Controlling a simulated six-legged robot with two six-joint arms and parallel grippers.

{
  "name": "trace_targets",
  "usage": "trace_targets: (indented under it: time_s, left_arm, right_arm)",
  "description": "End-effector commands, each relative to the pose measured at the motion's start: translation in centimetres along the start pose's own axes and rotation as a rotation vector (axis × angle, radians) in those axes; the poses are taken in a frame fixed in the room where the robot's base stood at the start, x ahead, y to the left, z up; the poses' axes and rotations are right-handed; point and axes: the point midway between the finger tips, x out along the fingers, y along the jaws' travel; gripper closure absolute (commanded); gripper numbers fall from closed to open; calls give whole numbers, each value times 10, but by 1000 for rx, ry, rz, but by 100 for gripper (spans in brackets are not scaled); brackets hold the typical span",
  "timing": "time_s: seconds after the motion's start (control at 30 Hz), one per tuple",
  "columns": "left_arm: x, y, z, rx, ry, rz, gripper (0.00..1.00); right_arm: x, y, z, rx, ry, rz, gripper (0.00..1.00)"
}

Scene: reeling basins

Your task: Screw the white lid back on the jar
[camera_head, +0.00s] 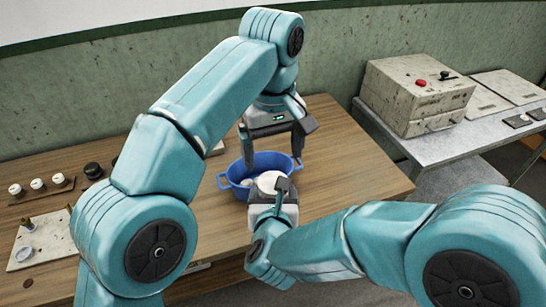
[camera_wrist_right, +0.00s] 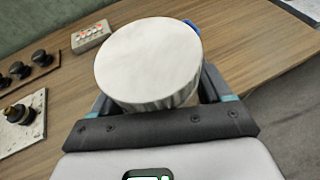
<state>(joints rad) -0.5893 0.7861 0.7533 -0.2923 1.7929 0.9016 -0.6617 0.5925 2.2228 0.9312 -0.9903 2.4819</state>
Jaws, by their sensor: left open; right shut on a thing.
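The white lid (camera_wrist_right: 148,60), round with a ribbed side, is held between the fingers of my right gripper (camera_wrist_right: 160,100). In the head view the lid (camera_head: 269,182) shows as a white disc in front of the blue basin's opening, and my right gripper (camera_head: 272,192) is around it. My left gripper (camera_head: 272,150) is open, fingers pointing down, at the far side of the blue basin (camera_head: 230,185). I cannot make out the jar; whether it is beneath the lid is hidden.
Small white pieces (camera_head: 247,182) show in the basin. White-topped knobs (camera_head: 37,184) and dark knobs (camera_head: 93,170) stand at the left of the wooden table. A pale board with brass fittings (camera_head: 42,238) lies nearer. A control box (camera_head: 415,95) stands on the grey table. The wooden table's right side is clear.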

Motion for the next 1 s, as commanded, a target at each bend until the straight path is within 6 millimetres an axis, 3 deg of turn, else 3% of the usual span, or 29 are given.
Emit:
trace_targets:
  time_s: [0.5,0.9,1.0]
  left_arm:
    - [68,-1,0,0,-1,-1,12]
    - [75,0,0,0,0,1,12]
    - [75,0,0,1,0,1,44]
  right_arm:
    - [0,0,0,0,-1,0,100]
    - [0,0,0,0,-1,0,100]
    - [0,0,0,0,-1,0,100]
